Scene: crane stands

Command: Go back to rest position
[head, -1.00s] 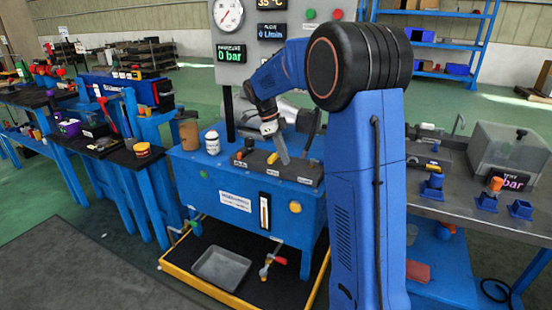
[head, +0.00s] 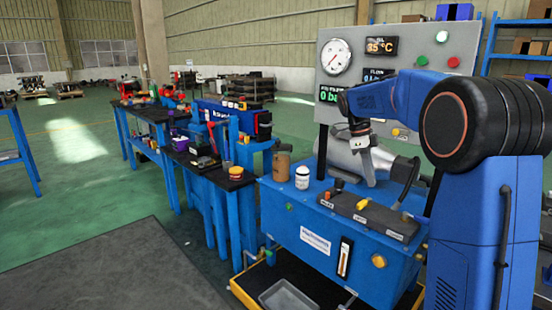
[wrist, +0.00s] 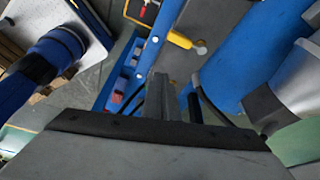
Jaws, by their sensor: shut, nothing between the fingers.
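My gripper (head: 370,168) is at the end of my blue arm, in front of the gauge panel in the head view. It points down above the blue hydraulic unit and holds nothing. Its narrow fingers (wrist: 165,92) are together in the wrist view. My arm reaches left from the large black shoulder joint. From this angle I cannot tell the exact gap between the fingertips and the valve block below.
The blue unit (head: 311,238) carries a dark valve block (head: 370,215) with coloured levers, a white jar (head: 302,178) and a brown canister (head: 282,166). The gauge panel (head: 385,60) stands behind. Blue workbenches with tools stand left. Green floor (head: 60,215) at the left is free.

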